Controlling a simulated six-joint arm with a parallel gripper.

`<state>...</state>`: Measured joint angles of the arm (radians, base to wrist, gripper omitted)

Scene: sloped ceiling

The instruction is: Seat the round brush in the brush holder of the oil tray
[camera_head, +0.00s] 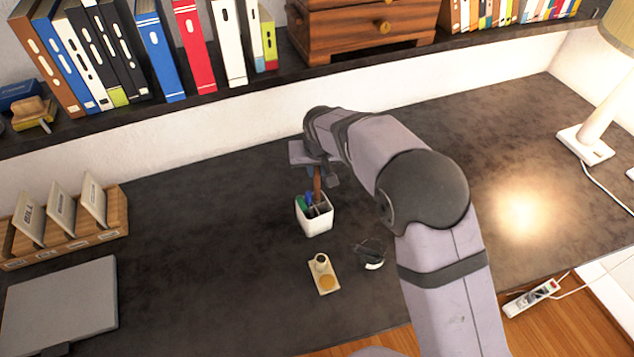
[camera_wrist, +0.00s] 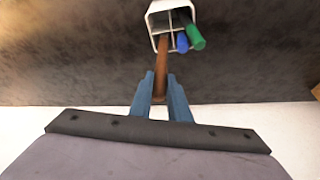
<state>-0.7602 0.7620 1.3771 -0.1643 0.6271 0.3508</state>
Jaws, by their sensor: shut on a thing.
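The round brush (camera_wrist: 161,60) shows as a brown handle between my gripper's fingers. In the head view the brush (camera_head: 317,184) stands roughly upright, and its lower end goes into the white divided cup (camera_head: 315,224); its bristles are hidden. My gripper (camera_wrist: 160,78) is shut on the handle, above the cup. The cup also shows in the wrist view (camera_wrist: 153,16). The oil tray (camera_head: 331,290) is a small cream plate in front of the cup, with a pale upright round holder (camera_head: 321,262) and a yellow-brown round patch (camera_head: 327,282).
A green pen (camera_wrist: 196,37) and a blue pen (camera_wrist: 182,42) share the cup. A small dark object with a white edge (camera_head: 374,265) lies right of the oil tray. A letter rack (camera_head: 65,232) and grey laptop (camera_head: 62,303) are at left. The desk between is clear.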

